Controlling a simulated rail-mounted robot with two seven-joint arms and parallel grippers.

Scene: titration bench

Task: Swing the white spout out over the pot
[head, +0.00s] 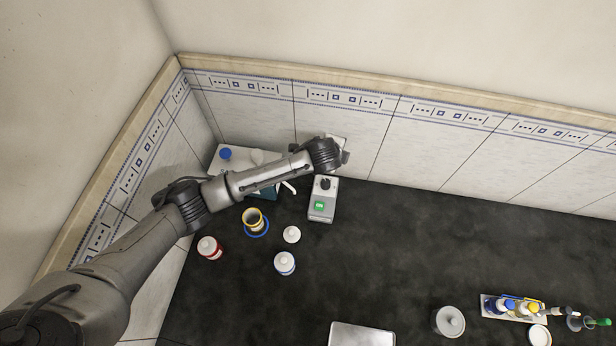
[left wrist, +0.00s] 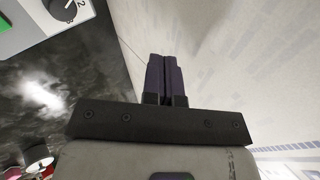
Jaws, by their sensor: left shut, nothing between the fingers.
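The white spout (head: 288,187) sticks out low to the right from a teal body (head: 265,192), which is partly hidden under my left forearm. A dark pot with a yellow rim (head: 253,214) stands on a blue ring, below and left of the spout. In the head view the spout's tip lies to the right of the pot, not above it. My left gripper (head: 345,157) is beyond the spout, up and right of it near the back wall, and touches neither. In the left wrist view its dark fingers (left wrist: 167,80) are together and empty. My right gripper is not in view.
A grey box with a dark knob and green switch (head: 322,205) stands just below my left gripper. Red-banded (head: 209,248) and blue-banded (head: 285,264) jars and a white lid (head: 291,234) surround the pot. A tiled wall (head: 335,115) closes the back. The dark bench is clear at centre right.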

